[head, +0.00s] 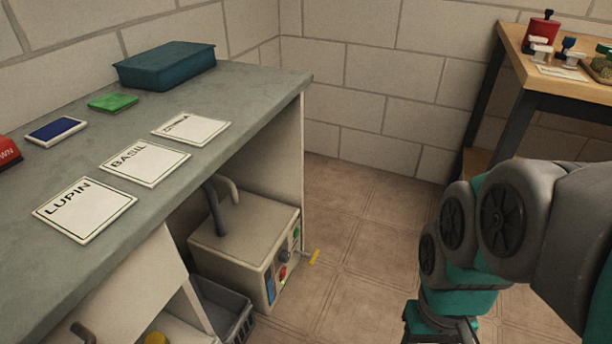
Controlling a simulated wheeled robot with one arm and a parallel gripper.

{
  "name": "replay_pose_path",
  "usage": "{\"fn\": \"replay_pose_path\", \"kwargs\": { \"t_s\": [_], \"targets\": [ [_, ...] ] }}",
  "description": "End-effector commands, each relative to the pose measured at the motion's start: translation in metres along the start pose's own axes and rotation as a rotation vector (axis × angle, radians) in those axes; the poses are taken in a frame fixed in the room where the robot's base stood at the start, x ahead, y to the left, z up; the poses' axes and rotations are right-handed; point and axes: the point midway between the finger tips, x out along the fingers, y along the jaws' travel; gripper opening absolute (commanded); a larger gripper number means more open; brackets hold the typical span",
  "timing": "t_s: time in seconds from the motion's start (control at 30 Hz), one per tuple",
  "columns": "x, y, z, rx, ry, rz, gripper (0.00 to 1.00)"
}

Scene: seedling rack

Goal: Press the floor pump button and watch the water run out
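The pump is a pale box (238,238) on the floor under the grey bench, with grey pipes (215,208) rising from its top. Its front panel faces right and carries a small red button (283,271), a green one (296,233), a dark knob (284,256) and a blue upright strip (270,286). A yellow lever (313,257) sticks out to the right. I cannot tell which control is the pump button. No running water shows. My arm hangs at the right, apart from the pump, and my gripper is below the picture's edge.
A dark grey crate (236,301) stands beside the pump. The bench (262,92) holds LUPIN, BASIL and third cards, a blue pad, a green block and a teal bin (165,66). A wooden table (560,84) stands back right. Tiled floor (365,225) right of the pump is clear.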

Motion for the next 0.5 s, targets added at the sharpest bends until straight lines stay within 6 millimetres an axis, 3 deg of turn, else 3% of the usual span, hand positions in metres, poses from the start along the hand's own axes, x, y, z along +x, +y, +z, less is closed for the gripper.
{"fn": "replay_pose_path", "kwargs": {
  "t_s": [0.13, 0.5],
  "targets": [
    [0.0, 0.0, 0.0, 0.0, 0.0, 0.0, 0.48],
    [0.0, 0.0, 0.0, 0.0, 0.0, 0.0, 0.07]
  ]
}}
